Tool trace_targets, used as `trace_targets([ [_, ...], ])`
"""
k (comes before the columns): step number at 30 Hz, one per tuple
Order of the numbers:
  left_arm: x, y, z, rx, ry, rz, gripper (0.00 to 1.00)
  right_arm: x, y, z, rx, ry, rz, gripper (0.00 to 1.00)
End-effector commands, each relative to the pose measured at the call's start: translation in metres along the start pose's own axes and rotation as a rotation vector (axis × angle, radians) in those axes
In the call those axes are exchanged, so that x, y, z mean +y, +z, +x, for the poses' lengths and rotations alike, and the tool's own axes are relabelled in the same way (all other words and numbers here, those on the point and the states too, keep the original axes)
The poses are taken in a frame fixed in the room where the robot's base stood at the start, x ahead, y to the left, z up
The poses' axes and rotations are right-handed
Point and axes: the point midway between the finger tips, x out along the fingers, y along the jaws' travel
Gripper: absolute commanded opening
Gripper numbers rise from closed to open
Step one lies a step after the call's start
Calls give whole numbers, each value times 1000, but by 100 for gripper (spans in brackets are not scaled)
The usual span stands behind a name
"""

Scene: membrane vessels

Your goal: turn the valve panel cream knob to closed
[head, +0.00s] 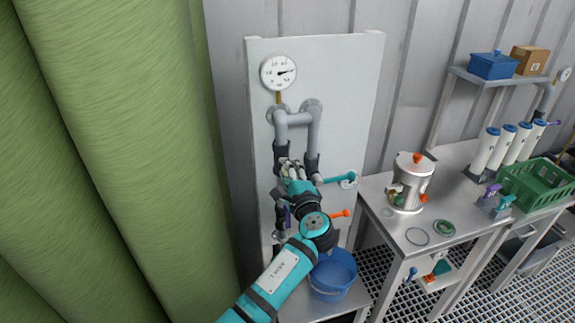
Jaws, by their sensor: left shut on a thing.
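The valve panel (345,90) is a pale upright board with grey pipework. My left gripper (289,170) is at the left-hand pipe of the panel, shut on what appears to be the cream knob. My gripper and wrist hide most of the knob, so its angle cannot be read. A teal lever (340,179) sticks out to the right of the pipes. An orange handle (341,213) is lower down, and a purple handle (287,215) shows partly beside my wrist. My right gripper is out of view.
A round gauge (279,72) is at the panel's top left. A blue bucket (333,272) stands below the panel. A green curtain (110,150) fills the left.

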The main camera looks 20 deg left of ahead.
Motion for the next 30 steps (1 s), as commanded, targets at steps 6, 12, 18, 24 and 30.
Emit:
trace_targets([
  [6,-5,1,0,0,-3,206,0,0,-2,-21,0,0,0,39],
  [12,-6,1,0,0,-2,396,0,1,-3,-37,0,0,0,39],
  [18,-5,1,0,1,-2,586,0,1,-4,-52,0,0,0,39],
  [24,-4,0,0,0,-3,767,0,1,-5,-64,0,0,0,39],
  [30,-3,0,0,-1,-2,916,0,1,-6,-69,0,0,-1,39],
])
